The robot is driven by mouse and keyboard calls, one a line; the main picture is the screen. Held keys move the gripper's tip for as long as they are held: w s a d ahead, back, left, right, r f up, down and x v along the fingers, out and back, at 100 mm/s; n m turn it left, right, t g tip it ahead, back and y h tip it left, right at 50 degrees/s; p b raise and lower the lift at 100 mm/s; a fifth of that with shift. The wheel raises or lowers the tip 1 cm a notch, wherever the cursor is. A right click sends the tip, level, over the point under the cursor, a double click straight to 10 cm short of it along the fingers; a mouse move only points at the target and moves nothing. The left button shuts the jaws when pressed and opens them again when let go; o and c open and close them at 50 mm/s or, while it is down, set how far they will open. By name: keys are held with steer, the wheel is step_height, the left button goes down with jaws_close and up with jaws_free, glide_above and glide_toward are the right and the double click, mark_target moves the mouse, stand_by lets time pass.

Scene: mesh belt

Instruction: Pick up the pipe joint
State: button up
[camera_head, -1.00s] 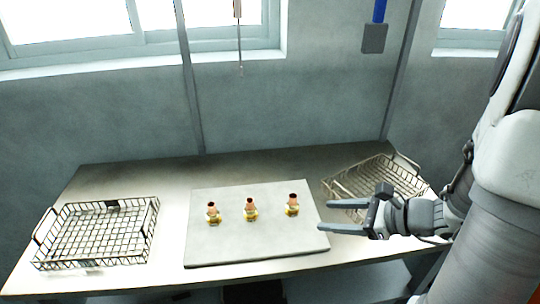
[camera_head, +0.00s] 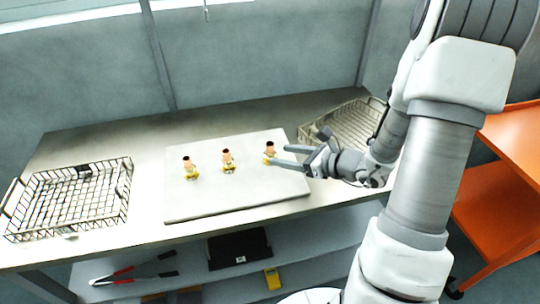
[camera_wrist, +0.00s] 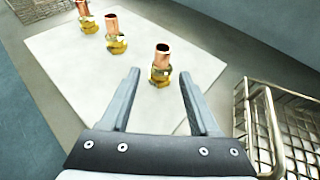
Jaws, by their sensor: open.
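Three pipe joints of copper and brass stand upright in a row on a pale board (camera_head: 235,198): a left one (camera_head: 190,168), a middle one (camera_head: 228,161) and a right one (camera_head: 269,153). My gripper (camera_head: 291,158) is open and empty at the board's right edge, its fingers pointing left towards the right pipe joint. In the wrist view, the right pipe joint (camera_wrist: 161,65) stands ahead of and between my two fingertips (camera_wrist: 160,72), not gripped. The middle pipe joint (camera_wrist: 115,35) and the left one (camera_wrist: 86,16) stand farther off at the upper left.
A wire basket (camera_head: 122,205) stands at the table's left end. Another wire basket (camera_head: 345,122) stands at the right end, close to my arm; it also shows in the wrist view (camera_wrist: 262,128). An orange shelf unit (camera_head: 510,205) is at the right. Tools lie on the lower shelf.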

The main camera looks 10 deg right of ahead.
mark_target(273, 152)
steer(key=shift+x, duration=2.8)
steer(key=shift+r, duration=0.25)
steer(key=shift+c, duration=0.4)
jaws_close()
